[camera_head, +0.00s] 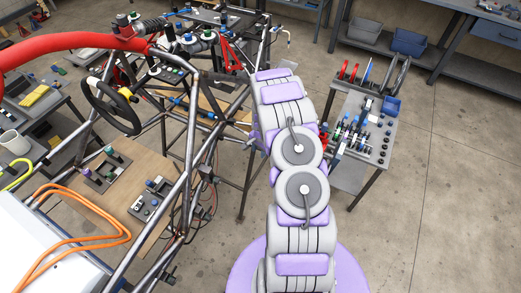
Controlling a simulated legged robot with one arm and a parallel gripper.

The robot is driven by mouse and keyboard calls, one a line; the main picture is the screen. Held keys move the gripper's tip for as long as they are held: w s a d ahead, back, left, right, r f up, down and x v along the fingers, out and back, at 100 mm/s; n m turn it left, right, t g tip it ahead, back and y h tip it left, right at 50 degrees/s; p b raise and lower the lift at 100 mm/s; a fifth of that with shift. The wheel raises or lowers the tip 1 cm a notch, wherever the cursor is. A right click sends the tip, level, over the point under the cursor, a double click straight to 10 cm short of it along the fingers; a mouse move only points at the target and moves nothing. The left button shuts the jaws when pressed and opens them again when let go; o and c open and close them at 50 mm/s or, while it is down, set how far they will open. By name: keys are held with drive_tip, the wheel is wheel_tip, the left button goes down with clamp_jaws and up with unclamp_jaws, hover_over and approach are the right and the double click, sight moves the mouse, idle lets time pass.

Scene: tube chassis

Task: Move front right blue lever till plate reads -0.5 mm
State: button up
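The tube chassis (193,130) stands at the left, with grey tubes and a steering wheel (111,106). Its front end at the top carries a black spring damper (151,25) and several knobs. One knob there has a blue top (188,37). A blue fitting (176,102) sits on a tube near the steering wheel. I cannot tell which blue part is the front right lever. No plate reading is legible. My purple and white arm reaches up the middle, beside the chassis's right side. My gripper is hidden beyond the arm links.
A side table (349,177) right of my arm holds tools and a small blue box (391,105). A workbench (450,62) with bins stands at the upper right. A wooden board (122,192) with small fixtures lies inside the chassis. The right floor (455,190) is clear.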

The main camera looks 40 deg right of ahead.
drive_tip(key=shift+d+f, duration=0.2)
drive_tip(key=shift+d, duration=0.5)
drive_tip(key=shift+d+f, duration=0.2)
drive_tip(key=shift+d, duration=0.45)
drive_tip(key=c, duration=0.4)
drive_tip(key=shift+c, duration=1)
drive_tip(key=shift+a, duration=0.2)
drive_tip(key=shift+c, duration=0.6)
drive_tip(key=shift+a+r, duration=0.25)
drive_tip(key=shift+a, duration=0.3)
clamp_jaws()
